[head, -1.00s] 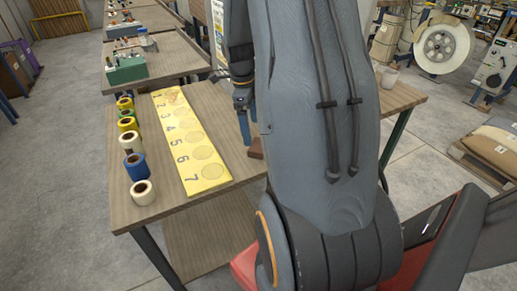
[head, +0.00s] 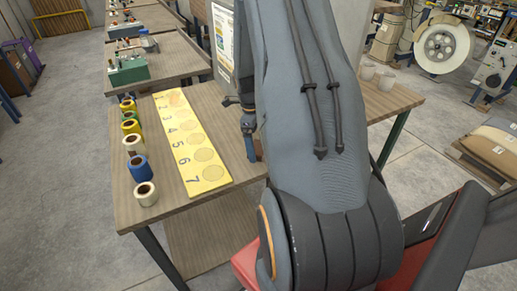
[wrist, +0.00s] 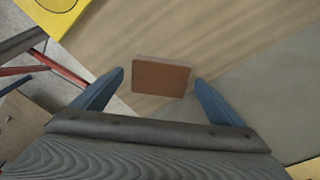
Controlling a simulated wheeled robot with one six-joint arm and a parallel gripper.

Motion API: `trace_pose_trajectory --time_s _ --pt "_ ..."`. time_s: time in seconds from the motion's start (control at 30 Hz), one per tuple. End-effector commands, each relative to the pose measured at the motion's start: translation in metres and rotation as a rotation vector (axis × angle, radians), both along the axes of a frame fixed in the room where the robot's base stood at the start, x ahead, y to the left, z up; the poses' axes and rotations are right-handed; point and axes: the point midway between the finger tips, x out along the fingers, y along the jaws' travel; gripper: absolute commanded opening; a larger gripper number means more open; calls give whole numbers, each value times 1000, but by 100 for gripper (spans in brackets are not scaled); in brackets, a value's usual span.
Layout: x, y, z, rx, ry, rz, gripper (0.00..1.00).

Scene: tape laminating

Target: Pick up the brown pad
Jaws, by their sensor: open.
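The brown pad (wrist: 161,77) is a small flat reddish-brown block on the wooden table, in the middle of the wrist view. My gripper (wrist: 158,80) is open, with one blue finger on each side of the pad in that view. Small gaps show between the pad and both fingers, and I cannot tell the height between them. In the head view my gripper (head: 253,150) points down at the table, right of the yellow board, and my arm hides most of it. The pad is hidden there.
A yellow board (head: 203,170) with numbered circles lies left of my gripper. Several tape rolls (head: 145,193) stand in a row along the table's left side. White cups (head: 386,80) stand at the right. A green box (head: 127,70) is on a table behind.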

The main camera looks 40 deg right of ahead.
Motion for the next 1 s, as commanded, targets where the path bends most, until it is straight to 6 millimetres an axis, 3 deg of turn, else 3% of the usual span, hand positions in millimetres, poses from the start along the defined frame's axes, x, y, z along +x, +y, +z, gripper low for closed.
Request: trace_pose_trajectory --time_s 0.23,0.5,0.57,1.0 --pt "0 0 -1 0 0 0 92" --pt "0 0 -1 0 0 0 48" --pt "0 0 -1 0 0 0 45" --pt "1 3 5 -1 -1 0 44"
